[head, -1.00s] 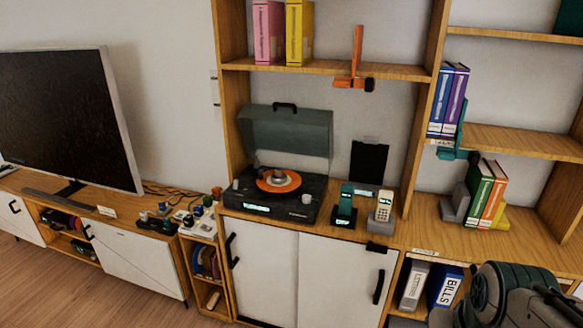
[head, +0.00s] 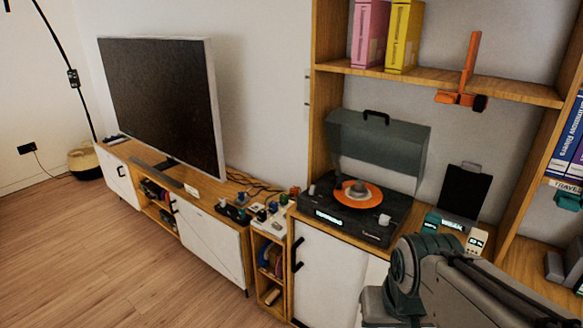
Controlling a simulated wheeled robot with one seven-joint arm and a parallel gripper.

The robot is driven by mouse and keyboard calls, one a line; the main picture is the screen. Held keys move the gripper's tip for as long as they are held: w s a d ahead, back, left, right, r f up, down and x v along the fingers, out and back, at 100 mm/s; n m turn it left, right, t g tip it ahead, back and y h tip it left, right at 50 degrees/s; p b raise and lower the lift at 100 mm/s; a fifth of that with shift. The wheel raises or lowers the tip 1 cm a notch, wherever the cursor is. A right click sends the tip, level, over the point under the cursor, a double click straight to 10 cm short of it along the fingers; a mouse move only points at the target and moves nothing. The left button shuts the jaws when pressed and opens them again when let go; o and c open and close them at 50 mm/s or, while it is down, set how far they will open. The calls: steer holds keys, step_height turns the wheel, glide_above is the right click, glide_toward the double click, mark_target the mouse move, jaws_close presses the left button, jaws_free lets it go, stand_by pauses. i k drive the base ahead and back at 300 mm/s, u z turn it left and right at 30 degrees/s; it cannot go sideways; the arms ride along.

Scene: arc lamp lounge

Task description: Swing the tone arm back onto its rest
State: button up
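A black record player (head: 385,229) stands on the wooden cabinet right of centre in the head view. Its smoky lid (head: 378,145) is raised. An orange record (head: 372,195) lies on the platter, with a grey object over its middle. The tone arm is too small to make out clearly, so I cannot tell where it lies. My arm comes in at the lower right, in front of the cabinet.
A large television (head: 160,100) stands on a low cabinet to the left. Small items and cables (head: 262,212) lie between it and the player. A phone in a cradle (head: 440,222) and a black panel (head: 464,192) are to its right. The floor (head: 110,250) is clear.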

mark_target(340, 179)
steer(key=u, duration=0.1)
steer(key=i, duration=1.2)
steer(key=z, duration=0.55)
